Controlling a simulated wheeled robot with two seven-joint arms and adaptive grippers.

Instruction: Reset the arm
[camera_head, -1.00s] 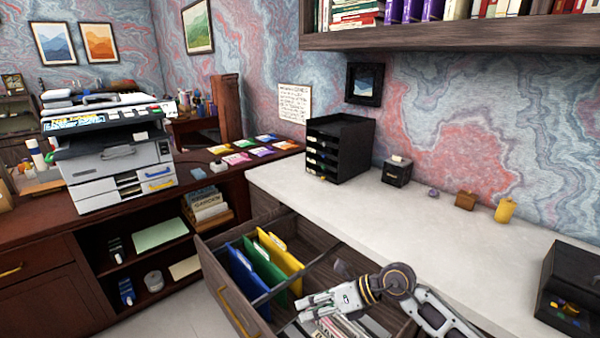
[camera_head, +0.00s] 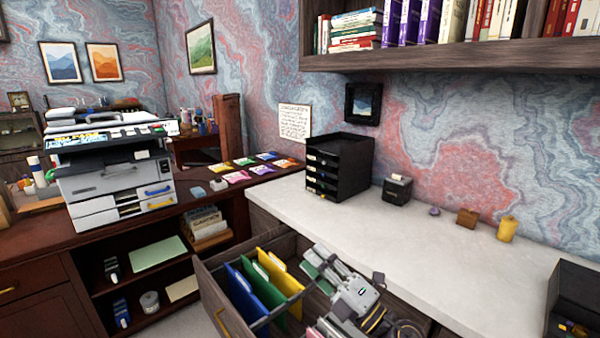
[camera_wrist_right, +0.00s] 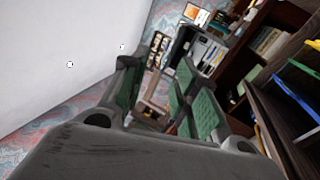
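My right gripper (camera_head: 322,262) is above the open drawer, at the right of the folders, pointing up and away in the head view. In the right wrist view its two green-padded fingers (camera_wrist_right: 160,85) stand apart with nothing seen between them. My right arm comes in from the lower right edge. My left gripper is in neither view.
The open drawer (camera_head: 207,282) holds blue (camera_head: 240,294), green (camera_head: 268,290) and yellow (camera_head: 284,277) folders. The white countertop (camera_head: 420,229) behind bears a black tray stack (camera_head: 338,166) and small items. A printer (camera_head: 115,180) stands left.

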